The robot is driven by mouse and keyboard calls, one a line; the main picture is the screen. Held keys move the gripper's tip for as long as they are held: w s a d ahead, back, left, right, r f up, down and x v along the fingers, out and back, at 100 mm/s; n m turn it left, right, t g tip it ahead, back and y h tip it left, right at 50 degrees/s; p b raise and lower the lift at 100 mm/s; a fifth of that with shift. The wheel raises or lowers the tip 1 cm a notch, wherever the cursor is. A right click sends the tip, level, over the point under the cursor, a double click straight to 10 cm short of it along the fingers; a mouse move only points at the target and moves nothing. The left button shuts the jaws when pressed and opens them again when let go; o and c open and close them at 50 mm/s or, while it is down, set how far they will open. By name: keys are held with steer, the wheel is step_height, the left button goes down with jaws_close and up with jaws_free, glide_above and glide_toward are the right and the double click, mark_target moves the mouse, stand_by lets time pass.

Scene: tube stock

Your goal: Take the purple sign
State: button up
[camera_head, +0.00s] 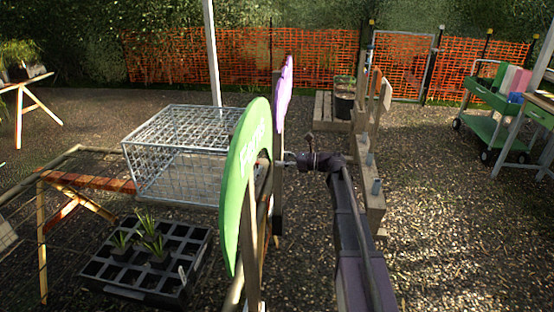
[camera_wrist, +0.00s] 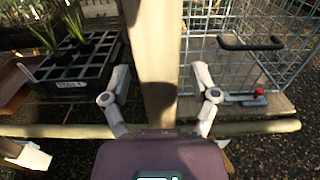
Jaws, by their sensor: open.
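The purple sign (camera_head: 284,95) stands upright, seen nearly edge-on in the head view, close behind and to the right of a round-topped green sign (camera_head: 245,190). A dark wooden post shows below it. My gripper (camera_head: 280,161) is open just below the purple sign, reaching in from the right. In the wrist view, a pale wooden post (camera_wrist: 154,70) stands between the spread fingers of my gripper (camera_wrist: 161,82). I cannot tell whether the fingers touch it, or which sign it carries. The purple face is not visible in the wrist view.
A wire cage (camera_head: 170,165) stands left of the signs, also in the wrist view (camera_wrist: 240,70). A black seedling tray (camera_head: 130,285) lies at front left. A wooden rail with pegs (camera_head: 372,205) is just right of my arm. Gravel at right is open, before a green cart (camera_head: 488,130).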

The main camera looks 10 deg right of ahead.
steer(key=shift+a, duration=0.1)
steer(key=shift+c, duration=0.2)
jaws_close()
stand_by(0.4)
steer(key=shift+r, duration=0.1)
step_height(320, 180, up, 12)
steer(key=p, duration=1.2)
steer(key=shift+r+p, duration=0.2)
steer(key=shift+p, duration=0.1)
stand_by(0.4)
stand_by(0.5)
